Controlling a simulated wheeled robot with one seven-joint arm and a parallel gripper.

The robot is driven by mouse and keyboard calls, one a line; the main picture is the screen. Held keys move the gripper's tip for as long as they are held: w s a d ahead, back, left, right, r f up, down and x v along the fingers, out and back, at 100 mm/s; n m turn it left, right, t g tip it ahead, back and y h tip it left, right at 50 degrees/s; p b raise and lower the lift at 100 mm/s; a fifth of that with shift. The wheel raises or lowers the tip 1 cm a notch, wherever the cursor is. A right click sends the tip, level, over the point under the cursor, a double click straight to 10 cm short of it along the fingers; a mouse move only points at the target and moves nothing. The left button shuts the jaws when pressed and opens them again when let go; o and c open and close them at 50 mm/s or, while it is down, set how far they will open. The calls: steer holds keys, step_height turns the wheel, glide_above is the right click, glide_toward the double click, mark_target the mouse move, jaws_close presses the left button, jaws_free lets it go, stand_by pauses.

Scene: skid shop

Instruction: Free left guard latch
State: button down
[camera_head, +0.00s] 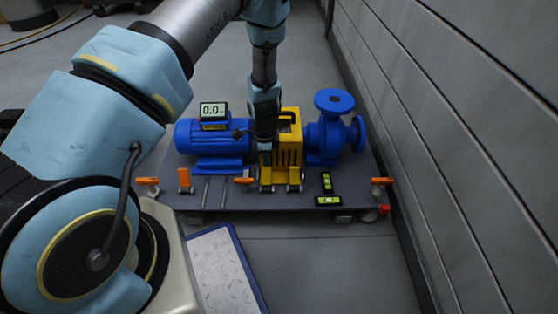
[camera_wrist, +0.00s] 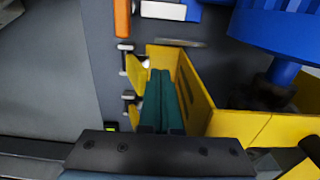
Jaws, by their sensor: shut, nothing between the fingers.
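The yellow guard (camera_head: 290,157) stands mid-skid between the blue motor and the blue pump, with a dark handle on top. At its front foot sit two small yellow latches, the left latch (camera_head: 266,179) and the right latch (camera_head: 294,178). In the wrist view the left latch (camera_wrist: 136,74) is a tilted yellow plate beside the fingertips; the right one is mostly hidden lower down. My gripper (camera_wrist: 165,76) is shut and empty, its dark green fingers over the guard's front edge. I cannot tell whether they touch the latch. In the head view my gripper (camera_head: 265,142) points down at the guard's left part.
The blue motor (camera_head: 212,142) with a display (camera_head: 213,110) stands left, the blue pump (camera_head: 325,135) right. A grey wall (camera_head: 450,130) runs close on the right.

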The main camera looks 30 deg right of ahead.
stand_by(0.5)
steer(key=shift+s+a, duration=0.25)
steer(key=shift+s, duration=0.45)
steer(key=shift+s+a, duration=0.3)
steer(key=shift+s, duration=0.15)
steer(key=shift+s+a+f, duration=0.1)
